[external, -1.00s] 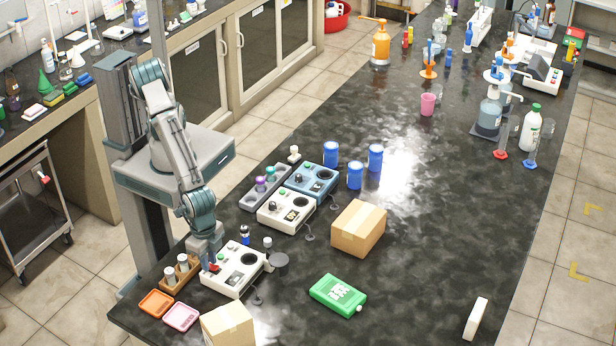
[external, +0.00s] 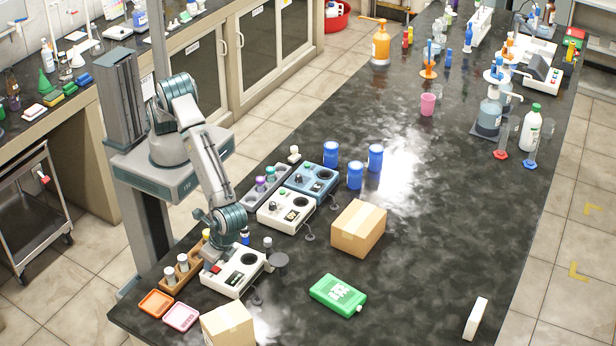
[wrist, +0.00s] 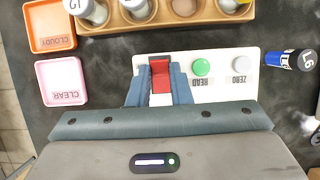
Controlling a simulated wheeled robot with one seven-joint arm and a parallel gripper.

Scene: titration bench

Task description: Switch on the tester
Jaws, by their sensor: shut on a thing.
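The white tester (external: 234,279) stands near the front left of the bench. In the wrist view its panel (wrist: 224,88) carries a red switch (wrist: 160,75), a green READ button (wrist: 201,67) and a white ZERO button (wrist: 239,63). My gripper (wrist: 161,66) is at the switch, with its blue-grey fingers on either side of the red rocker, closed against it. In the external view my gripper (external: 212,256) is low over the tester's left end. The fingers partly cover the switch's surround, and I cannot tell which way the rocker is tipped.
A wooden rack (external: 186,274) with vials stands close left of the tester. Orange (external: 156,303) and pink (external: 181,317) trays and a cardboard box (external: 228,326) lie in front.

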